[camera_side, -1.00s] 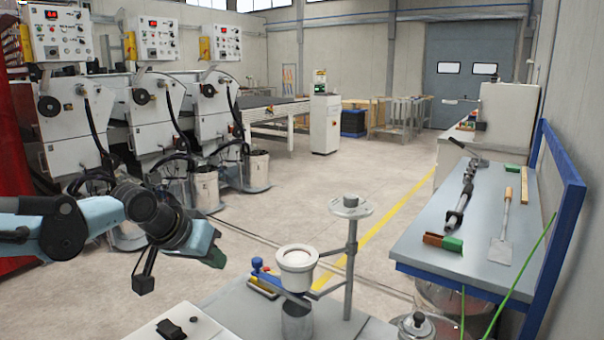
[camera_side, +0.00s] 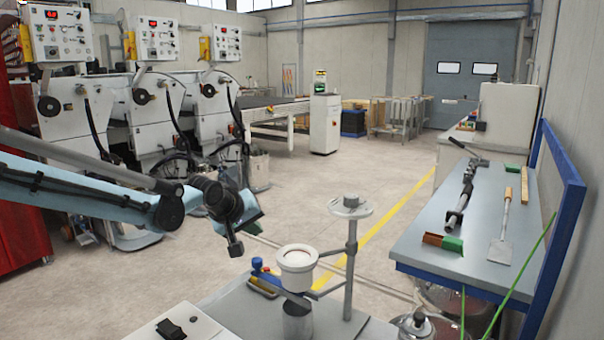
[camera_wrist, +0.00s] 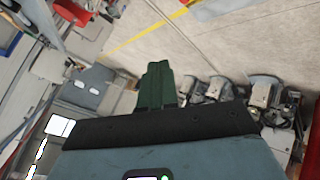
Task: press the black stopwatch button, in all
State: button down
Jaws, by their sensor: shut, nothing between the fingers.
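A small black device (camera_side: 170,329) lies on a white box top at the bottom of the side view. It may carry the black stopwatch button, but it is too small to tell. My gripper (camera_wrist: 157,85) shows in the wrist view with its dark green fingers together and nothing between them. In the side view the end of my arm is above and to the right of the black device, well apart from it. The wrist view shows no stopwatch, only the room tilted.
A white cup (camera_side: 297,265) on a metal stand is right of the black device, with a blue-topped item (camera_side: 257,264) beside it. A post with a round plate (camera_side: 351,207) rises behind. A workbench with tools (camera_side: 470,235) stands at the right. Open air surrounds my gripper.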

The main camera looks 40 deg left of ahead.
jog(key=shift+f, duration=0.15)
jog(key=shift+f, duration=4.25)
jog(key=shift+f, duration=0.15)
jog(key=shift+f, duration=0.25)
